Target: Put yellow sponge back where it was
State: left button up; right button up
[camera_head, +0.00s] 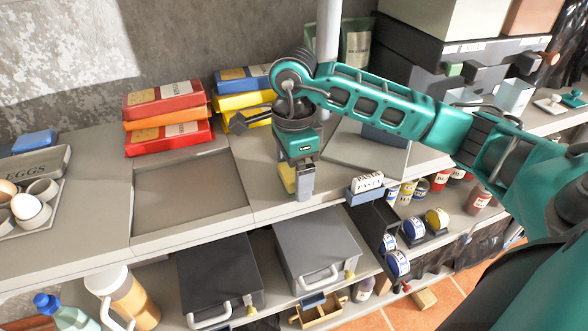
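My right gripper (296,188) points down over the shelf top in the middle of the view. A yellow sponge (287,177) shows at its fingers, partly hidden behind the near grey finger. The gripper looks shut on it, standing on edge. The sponge's lower end is close to the shelf top; I cannot tell whether it touches. My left gripper is not in view.
A shallow empty recess (190,190) lies left of the gripper. Grey cases (315,245) sit on the lower shelf.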

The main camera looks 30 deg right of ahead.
aim_at(294, 170)
jog(key=shift+o, duration=0.7)
jog(key=shift+r+p, duration=0.3)
notch_tip(294, 170, up, 7)
jog(key=shift+r, duration=0.15)
